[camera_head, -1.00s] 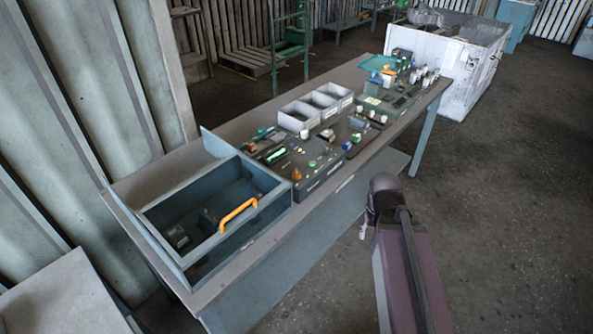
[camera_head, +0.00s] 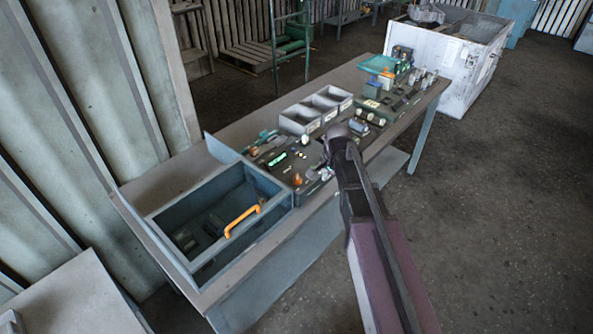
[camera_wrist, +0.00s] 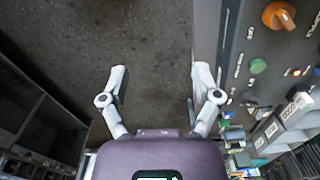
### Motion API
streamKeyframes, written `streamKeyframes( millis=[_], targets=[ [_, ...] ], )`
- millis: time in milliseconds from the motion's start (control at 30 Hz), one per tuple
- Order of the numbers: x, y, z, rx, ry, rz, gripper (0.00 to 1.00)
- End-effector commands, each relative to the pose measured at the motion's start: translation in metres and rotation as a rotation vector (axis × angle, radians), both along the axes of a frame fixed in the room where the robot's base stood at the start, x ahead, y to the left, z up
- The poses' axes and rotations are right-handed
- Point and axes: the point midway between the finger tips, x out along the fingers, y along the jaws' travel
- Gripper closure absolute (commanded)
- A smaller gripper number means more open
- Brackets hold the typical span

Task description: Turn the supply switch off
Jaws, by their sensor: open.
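A dark control panel (camera_head: 284,166) lies on the workbench, with several small knobs, buttons and lamps. An orange rotary knob (camera_head: 297,180) sits at its near left corner; in the wrist view this knob (camera_wrist: 279,15) is at the top right. Its label is too small to read, so I cannot confirm that it is the supply switch. My gripper (camera_wrist: 158,78) is open and empty, its fingers spread over the floor beside the panel edge.
A green button (camera_wrist: 258,66) is on the panel. More devices (camera_head: 390,95) fill the bench's far end. The floor on the right is clear.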

Motion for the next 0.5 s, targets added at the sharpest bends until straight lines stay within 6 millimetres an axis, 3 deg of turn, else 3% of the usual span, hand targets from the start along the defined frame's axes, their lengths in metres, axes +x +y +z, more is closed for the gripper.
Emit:
streamKeyframes(
  millis=[33,200,500],
  targets=[
    [0.019,0.014,0.012,0.000,0.000,-0.056,0.19],
    [0.057,0.054,0.032,0.000,0.000,-0.279,0.19],
    [0.098,0.109,0.053,0.000,0.000,-0.572,0.19]
  ],
)
